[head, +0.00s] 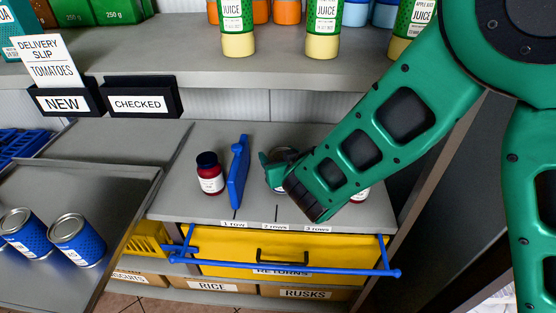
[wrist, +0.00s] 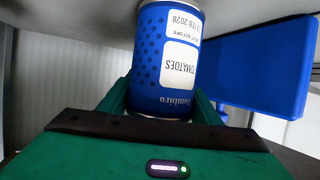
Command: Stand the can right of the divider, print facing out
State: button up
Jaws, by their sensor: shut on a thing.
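The blue can with a white TOMATOES label (wrist: 178,62) is between my gripper's green fingers (wrist: 160,108), which are shut on it. In the wrist view its print faces the camera and reads upside down. In the head view the can (head: 281,157) is upright, right of the blue divider (head: 239,172), with a gap between them. My gripper (head: 280,165) and forearm hide most of it there. I cannot tell whether its base touches the shelf. The divider (wrist: 262,62) also shows in the wrist view, at the right.
A dark red jar (head: 210,175) stands left of the divider; another (head: 361,194) is partly hidden behind my arm. An upper shelf (head: 170,50) with juice bottles overhangs. A yellow RETURNS bin (head: 220,270) with a blue rail is below. Two blue cans (head: 77,240) stand on a grey tray (head: 125,185).

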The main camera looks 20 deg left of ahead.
jog(key=shift+f, duration=0.8)
jog(key=shift+f, duration=0.15)
jog(key=o, duration=1.4)
jog(key=shift+s, duration=0.15)
jog(key=v, duration=1.2)
